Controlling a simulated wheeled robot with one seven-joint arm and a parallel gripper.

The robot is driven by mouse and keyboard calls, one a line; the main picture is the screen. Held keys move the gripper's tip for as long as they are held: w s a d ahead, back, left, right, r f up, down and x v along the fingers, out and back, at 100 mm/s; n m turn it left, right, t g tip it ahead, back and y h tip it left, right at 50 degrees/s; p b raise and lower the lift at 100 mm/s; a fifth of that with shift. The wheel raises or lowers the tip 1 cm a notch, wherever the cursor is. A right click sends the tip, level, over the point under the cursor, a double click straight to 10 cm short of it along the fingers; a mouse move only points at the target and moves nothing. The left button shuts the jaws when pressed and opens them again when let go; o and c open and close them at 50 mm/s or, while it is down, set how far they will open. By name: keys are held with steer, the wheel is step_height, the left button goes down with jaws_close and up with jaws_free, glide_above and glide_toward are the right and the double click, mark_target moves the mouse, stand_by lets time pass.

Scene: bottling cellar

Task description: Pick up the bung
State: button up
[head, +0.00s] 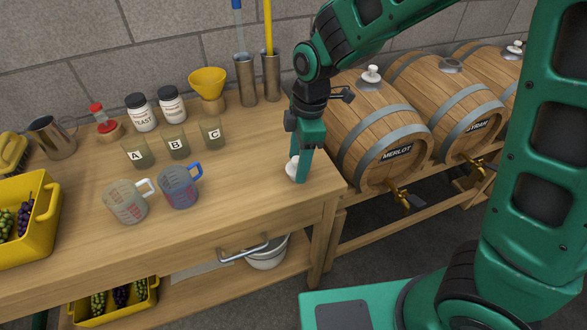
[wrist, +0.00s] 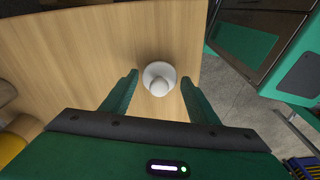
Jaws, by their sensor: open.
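The white bung (head: 291,168) stands on the wooden workbench near its right end, partly hidden behind my gripper (head: 300,178) in the head view. In the wrist view the bung (wrist: 159,80) shows whole from above, a round body with a smaller knob. My gripper (wrist: 160,76) is open, with one finger on each side of the bung and a visible gap to it on both sides. The fingers point down at the bench top. Nothing is held.
Measuring jugs (head: 126,201), labelled cups (head: 177,142), jars and a yellow funnel (head: 208,85) stand left on the bench (head: 240,205). Barrels (head: 375,125) lie on a rack at right; the Merlot barrel has a white bung on top. Bench around the bung is clear.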

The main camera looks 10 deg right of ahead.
mark_target(291, 170)
steer(key=shift+a+f, duration=0.15)
steer(key=shift+f, duration=1)
steer(key=c, duration=0.8)
steer(key=shift+r, duration=0.1)
steer(key=shift+c, duration=0.2)
steer(key=shift+r, duration=0.45)
steer(key=r, duration=0.4)
steer(key=shift+s+a, duration=0.4)
steer(key=s+a+r, duration=0.6)
steer(key=s+a, duration=0.1)
steer(key=shift+s, duration=0.4)
steer(key=shift+s+a, duration=0.1)
steer(key=shift+a, duration=0.1)
